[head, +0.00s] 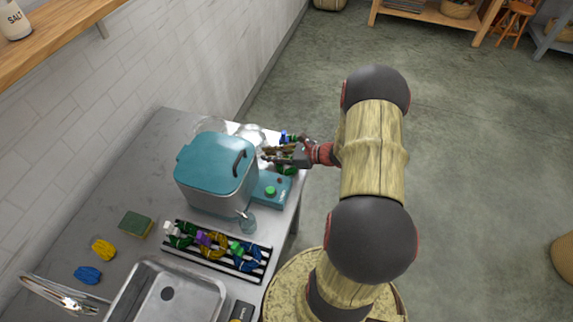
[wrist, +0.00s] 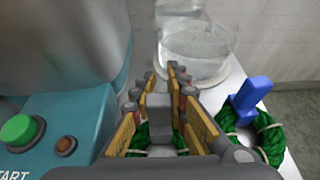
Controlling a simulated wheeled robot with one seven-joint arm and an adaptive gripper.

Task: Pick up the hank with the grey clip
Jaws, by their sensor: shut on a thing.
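My gripper (head: 272,153) is over the counter, to the right of the teal-lidded machine. In the wrist view my gripper (wrist: 164,84) is shut on the green hank (wrist: 141,136) with the grey clip (wrist: 158,103). The clip stands upright between the fingers, and the green wool shows below and around them. The fingers hide much of this hank. I cannot tell whether it touches the counter.
Another green hank (wrist: 269,137) with a blue clip (wrist: 250,93) lies just right of my gripper. Clear glassware (wrist: 195,52) stands ahead. The machine's teal base (wrist: 88,112) is close on the left. A striped rack (head: 225,262) holds several hanks.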

